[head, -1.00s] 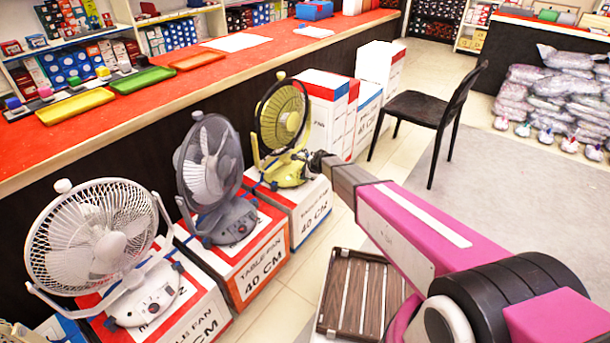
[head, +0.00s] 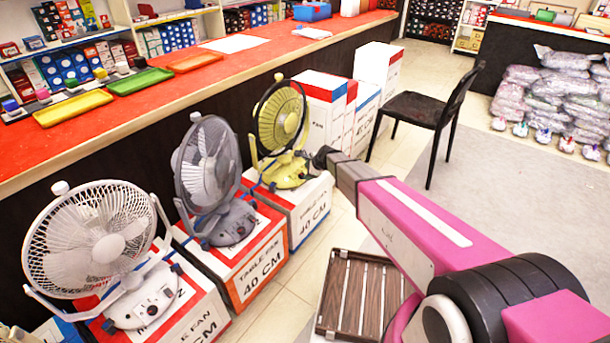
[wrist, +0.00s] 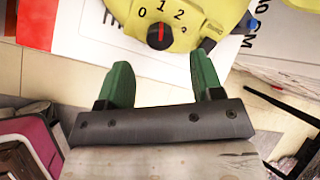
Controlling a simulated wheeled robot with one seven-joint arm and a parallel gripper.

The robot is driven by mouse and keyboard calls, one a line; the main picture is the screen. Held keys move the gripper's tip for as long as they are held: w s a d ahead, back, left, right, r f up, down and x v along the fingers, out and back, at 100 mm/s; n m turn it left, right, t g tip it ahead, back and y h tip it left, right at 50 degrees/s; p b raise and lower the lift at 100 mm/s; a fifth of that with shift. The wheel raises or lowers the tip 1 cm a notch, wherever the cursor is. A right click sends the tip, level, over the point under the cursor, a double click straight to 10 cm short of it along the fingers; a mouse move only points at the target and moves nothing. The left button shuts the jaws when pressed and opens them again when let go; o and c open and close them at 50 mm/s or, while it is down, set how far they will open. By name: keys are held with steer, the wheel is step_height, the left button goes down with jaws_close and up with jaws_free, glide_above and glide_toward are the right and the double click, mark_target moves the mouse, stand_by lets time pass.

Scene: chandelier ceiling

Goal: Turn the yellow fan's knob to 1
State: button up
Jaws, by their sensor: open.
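The yellow fan (head: 281,115) stands on a box beside the counter, the farthest of the three fans in the head view. Its yellow base (wrist: 205,30) shows at the top of the wrist view, with the marks 0, 1 and 2. The round dark knob (wrist: 159,36) sits below the marks. Its red line is about upright in the picture, in line with the 1. My gripper (wrist: 160,70) is open and empty, its green fingers apart and short of the knob, one to each side. In the head view its fingers cannot be made out clearly.
A grey fan (head: 207,165) and a white fan (head: 95,240) stand on boxes nearer me. A black chair (head: 425,110) is beyond my arm. A brown slatted crate (head: 362,292) lies on the floor below it. Open floor lies to the right.

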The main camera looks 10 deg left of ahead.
steer(key=v, duration=0.5)
steer(key=shift+s+d+r, duration=0.1)
steer(key=shift+d+r, duration=0.05)
steer(key=s+d+r+n+g+h, duration=0.1)
steer(key=s+d+n, duration=0.4)
steer(key=d, duration=0.8)
steer(key=s+d+r+n+g+h, duration=0.1)
steer(key=s+d+r+n+h, duration=0.2)
steer(key=s+d, duration=0.6)
steer(key=s+d+r+n+g+h, duration=0.1)
steer(key=s+d+r+n, duration=0.3)
steer(key=d, duration=1.2)
steer(key=s+n+h, duration=0.1)
steer(key=s+n, duration=0.2)
steer(key=shift+s+d+g, duration=0.25)
steer(key=shift+d+g, duration=0.05)
steer(key=shift+d, duration=0.1)
